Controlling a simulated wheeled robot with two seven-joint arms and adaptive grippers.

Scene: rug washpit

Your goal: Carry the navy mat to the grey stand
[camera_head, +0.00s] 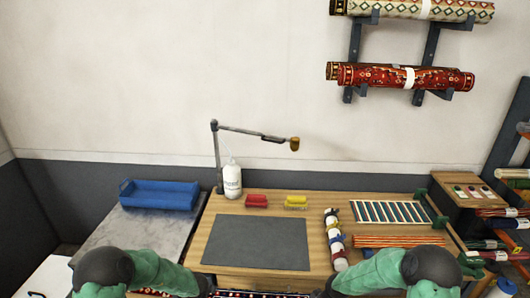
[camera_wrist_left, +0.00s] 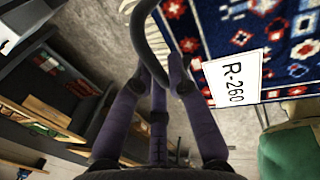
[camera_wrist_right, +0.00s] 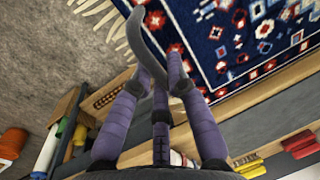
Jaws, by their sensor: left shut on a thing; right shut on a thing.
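The navy mat shows at the upper right of the left wrist view (camera_wrist_left: 212,20), with red, white and blue motifs and a white tag reading R-260. It also fills the upper right of the right wrist view (camera_wrist_right: 230,35), with cream fringe along one edge. A thin patterned strip of it (camera_head: 262,294) shows at the bottom of the head view. I cannot pick out the grey stand.
A wooden workbench (camera_head: 200,262) with a dark grey pad (camera_head: 255,243) stands ahead. On it are a white bottle (camera_head: 232,182), a lamp (camera_head: 217,150) and a rolled bundle (camera_head: 335,240). A blue tray (camera_head: 160,194) sits on a grey table at left. Racks with rolls stand at right.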

